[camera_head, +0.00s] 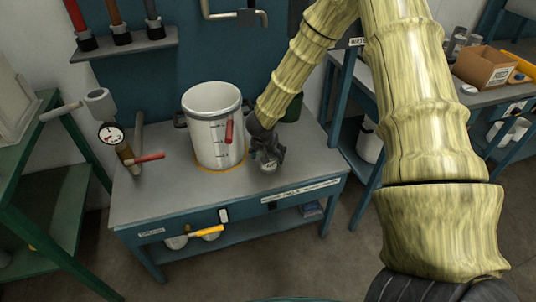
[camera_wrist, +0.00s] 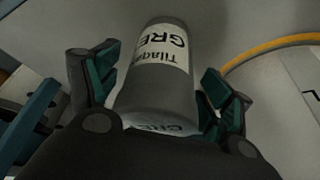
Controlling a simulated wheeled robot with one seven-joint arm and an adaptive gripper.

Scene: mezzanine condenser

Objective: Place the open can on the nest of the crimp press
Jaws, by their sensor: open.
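A grey can (camera_wrist: 155,95) with a white printed label stands between the two fingers of my gripper (camera_wrist: 160,68) in the wrist view. The fingers are open, one on each side of it, with a narrow gap visible on the right. I cannot tell whether the can's top is open. In the head view my gripper (camera_head: 267,150) reaches down at the right part of the blue bench, and a small part of the can (camera_head: 269,167) shows beneath it. I cannot identify the crimp press or its nest for certain.
A large white graduated bucket (camera_head: 213,127) stands on an orange ring on the bench (camera_head: 165,195), close left of my gripper. A gauge (camera_head: 110,134) and a red-handled valve (camera_head: 147,158) stand farther left. A cardboard box (camera_head: 484,67) sits on another bench at right.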

